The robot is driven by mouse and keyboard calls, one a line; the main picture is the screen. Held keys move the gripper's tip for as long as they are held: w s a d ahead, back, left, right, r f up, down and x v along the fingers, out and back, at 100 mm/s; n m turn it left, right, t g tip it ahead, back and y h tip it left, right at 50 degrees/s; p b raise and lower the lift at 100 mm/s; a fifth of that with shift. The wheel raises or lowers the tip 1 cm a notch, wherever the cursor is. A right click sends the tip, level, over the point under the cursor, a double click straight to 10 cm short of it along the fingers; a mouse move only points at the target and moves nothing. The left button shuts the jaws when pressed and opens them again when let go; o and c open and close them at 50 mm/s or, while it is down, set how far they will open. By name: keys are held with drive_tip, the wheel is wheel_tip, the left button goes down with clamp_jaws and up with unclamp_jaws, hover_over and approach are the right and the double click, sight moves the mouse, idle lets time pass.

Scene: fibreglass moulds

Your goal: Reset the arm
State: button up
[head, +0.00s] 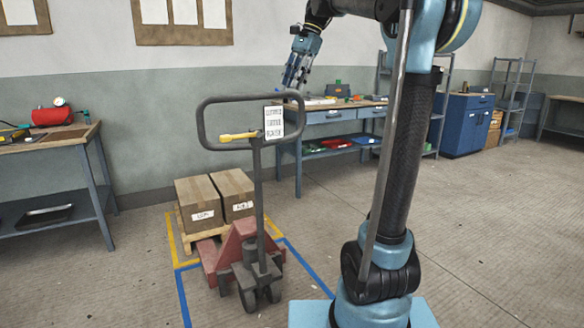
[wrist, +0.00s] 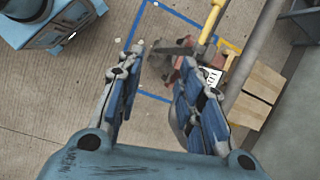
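My gripper (head: 295,84) is raised at the upper middle of the head view, hanging from my blue and black arm with its fingers pointing down. In that view it appears above the pallet jack's handle and in front of the back wall. In the wrist view my gripper (wrist: 160,62) shows two blue and grey fingers standing apart. I see nothing held between them, only the floor and part of the pallet jack far below.
A pallet jack (head: 259,190) with a looped handle stands at centre-left, by two cartons (head: 203,203) on a pallet, inside blue and yellow floor tape. Workbenches (head: 92,147) line the wall, with a blue cabinet (head: 466,125) further right. The floor at right is clear.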

drive_tip(key=s+d+f+n+t+h, duration=0.1)
drive_tip(key=s+d+f+n, duration=0.2)
drive_tip(key=f, duration=1.1)
drive_tip(key=s+d+f+n+t+h, duration=0.1)
drive_tip(key=s+d+f+n, duration=0.2)
drive_tip(key=s+d+f, duration=0.6)
drive_tip(key=s+d+f+n+t+h, duration=0.1)
drive_tip(key=s+d+f+n, duration=0.3)
drive_tip(key=s+f, duration=1.2)
wheel_tip(320, 180, down, 3)
drive_tip(key=shift+s+d+f+t+h, duration=0.25)
drive_tip(key=shift+d+h, duration=0.35)
drive_tip(key=shift+d, duration=0.65)
drive_tip(key=shift+w+f, duration=0.15)
drive_tip(key=shift+w, duration=0.35)
drive_tip(key=shift+c, duration=0.5)
